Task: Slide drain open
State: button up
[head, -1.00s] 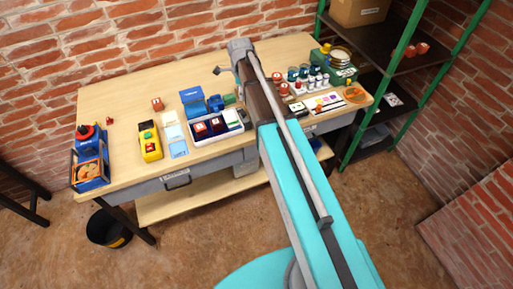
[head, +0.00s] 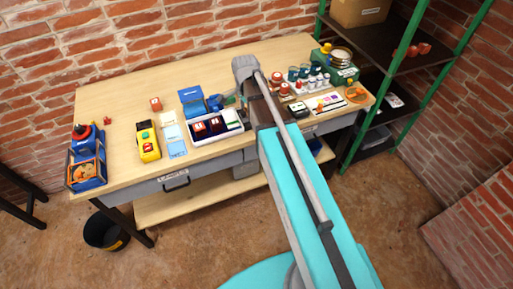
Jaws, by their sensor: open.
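I cannot make out a drain or a sliding cover for one. My arm reaches up across the middle of the head view and over the workbench (head: 140,90). Its far joint is above the bench top, near the blue and green items. My gripper cannot be made out; it seems hidden behind or below the arm. The bench front has a grey drawer with a dark handle (head: 176,181), and it looks shut.
The bench holds a blue toy (head: 87,170), a yellow toy (head: 148,143), a white tray (head: 232,133), blue boxes (head: 192,99) and several small bottles. A black bucket (head: 105,231) stands on the floor. Green-posted shelves (head: 400,70) stand at right. The back-left bench top is clear.

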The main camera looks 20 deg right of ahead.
jog(key=s+f+n+b, duration=0.5)
jog(key=s+n, duration=0.9)
jog(key=shift+a+n, duration=0.15)
jog(key=shift+n, duration=0.15)
dwell(0.5)
jog(key=shift+f, duration=0.1)
jog(key=shift+c, duration=0.2)
jog(key=shift+c, duration=0.7)
